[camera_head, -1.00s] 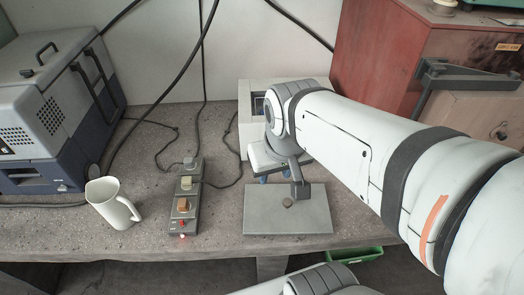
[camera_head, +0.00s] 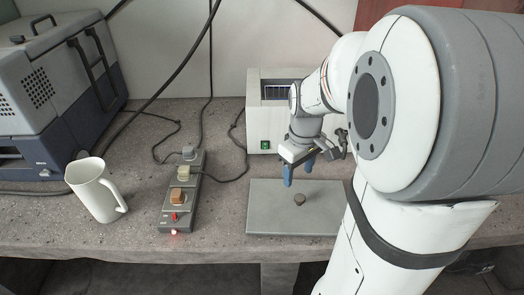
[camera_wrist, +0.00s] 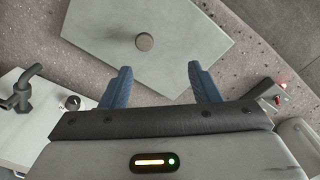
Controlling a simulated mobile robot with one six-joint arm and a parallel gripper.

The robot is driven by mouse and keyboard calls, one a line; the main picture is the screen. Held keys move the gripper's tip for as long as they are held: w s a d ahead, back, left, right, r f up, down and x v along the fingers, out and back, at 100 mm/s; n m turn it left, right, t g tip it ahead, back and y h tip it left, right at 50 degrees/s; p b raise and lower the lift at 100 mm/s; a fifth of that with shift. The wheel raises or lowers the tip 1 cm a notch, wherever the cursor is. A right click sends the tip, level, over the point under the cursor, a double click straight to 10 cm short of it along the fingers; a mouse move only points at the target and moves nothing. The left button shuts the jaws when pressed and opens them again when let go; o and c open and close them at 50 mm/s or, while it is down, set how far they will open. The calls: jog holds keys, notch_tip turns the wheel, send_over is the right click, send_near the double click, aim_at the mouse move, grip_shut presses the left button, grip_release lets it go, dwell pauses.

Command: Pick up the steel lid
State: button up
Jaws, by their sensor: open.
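The steel lid (camera_head: 270,218) is a flat grey rectangular plate with a small round brown-grey knob (camera_head: 300,199) near its middle. It lies flat on the bench. My gripper (camera_head: 299,173) is open, with blue fingers pointing down above the lid's far edge, behind the knob. In the wrist view the lid (camera_wrist: 190,45) and its knob (camera_wrist: 144,42) lie ahead of the spread fingers (camera_wrist: 159,75), with nothing between them. My arm covers the lid's right edge in the head view.
A white pitcher (camera_head: 95,190) and a power strip (camera_head: 168,217) with plugs and a red light stand left of the lid. A white box (camera_head: 260,120) with a green switch is behind. A grey-blue machine (camera_head: 50,100) is at far left. Cables cross the bench.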

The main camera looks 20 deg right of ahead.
jog(key=b, duration=0.2)
send_over(300, 197)
jog(key=shift+n, duration=0.4)
jog(key=f, duration=0.5)
jog(key=shift+s+a+f, duration=0.1)
jog(key=shift+s+a, duration=0.1)
jog(key=shift+s, duration=0.1)
jog(key=f, duration=0.2)
jog(key=f+b, duration=0.1)
jog(key=f, duration=0.4)
jog(key=shift+w+d+f, duration=0.15)
jog(key=shift+w+d, duration=0.05)
jog(key=shift+w, duration=0.1)
jog(key=shift+c, duration=0.4)
grip_shut()
